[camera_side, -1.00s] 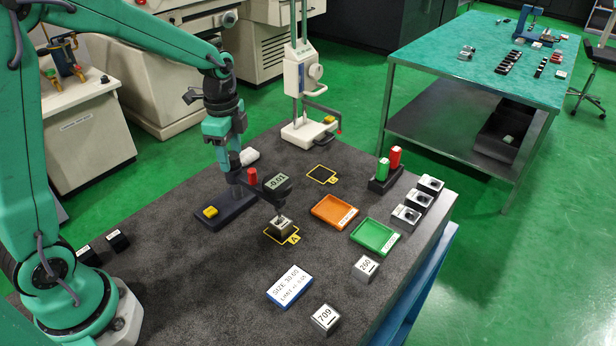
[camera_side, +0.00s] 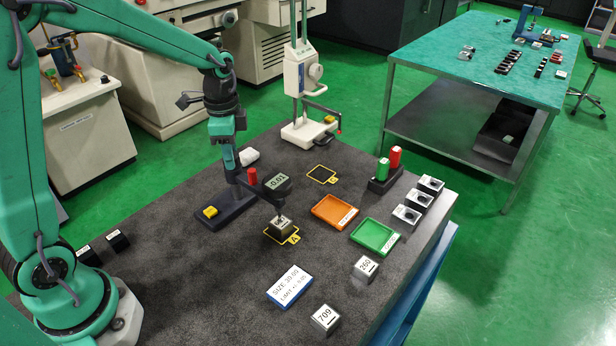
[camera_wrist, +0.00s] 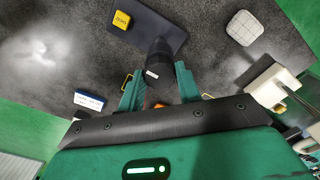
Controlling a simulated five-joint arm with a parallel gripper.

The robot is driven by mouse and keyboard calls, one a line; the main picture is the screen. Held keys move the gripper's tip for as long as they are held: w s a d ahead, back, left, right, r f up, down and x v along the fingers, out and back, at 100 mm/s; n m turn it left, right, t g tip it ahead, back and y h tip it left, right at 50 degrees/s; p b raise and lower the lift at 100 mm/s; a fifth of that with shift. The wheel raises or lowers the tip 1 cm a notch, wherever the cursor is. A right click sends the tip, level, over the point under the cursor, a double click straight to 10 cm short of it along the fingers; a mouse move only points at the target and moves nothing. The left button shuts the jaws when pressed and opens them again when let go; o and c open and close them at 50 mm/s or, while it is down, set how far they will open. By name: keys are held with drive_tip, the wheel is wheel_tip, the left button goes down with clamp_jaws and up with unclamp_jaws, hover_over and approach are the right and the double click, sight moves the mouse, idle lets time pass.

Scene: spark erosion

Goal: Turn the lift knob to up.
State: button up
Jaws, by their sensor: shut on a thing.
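A gauge stand has a dark base (camera_side: 225,211) with a yellow button (camera_side: 210,212). Its grey gauge head (camera_side: 277,184) has a small display, and its probe comes down at a metal block (camera_side: 279,227) on a yellow-outlined square. A black round knob (camera_wrist: 158,62) with a white mark shows between my green fingers in the wrist view and looks like the lift knob. My gripper (camera_side: 231,172) is upright over the stand's column, shut on this knob (camera_wrist: 160,92). In the side view the fingers mostly hide the knob. The mark's setting cannot be read.
A red knob (camera_side: 252,176) is close to the right of my fingers. A white rounded object (camera_side: 249,157) lies behind. Orange (camera_side: 334,212) and green (camera_side: 375,237) trays and a size card (camera_side: 290,285) lie to the right and front. A white height gauge (camera_side: 303,90) stands behind.

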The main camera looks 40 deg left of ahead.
drive_tip(key=n, duration=0.4)
drive_tip(key=shift+n, duration=0.3)
drive_tip(key=n, duration=0.3)
drive_tip(key=shift+r+n, duration=0.1)
drive_tip(key=shift+n, duration=0.2)
drive_tip(key=n, duration=0.4)
drive_tip(key=shift+n, duration=0.3)
drive_tip(key=n, duration=0.4)
drive_tip(key=o, duration=1)
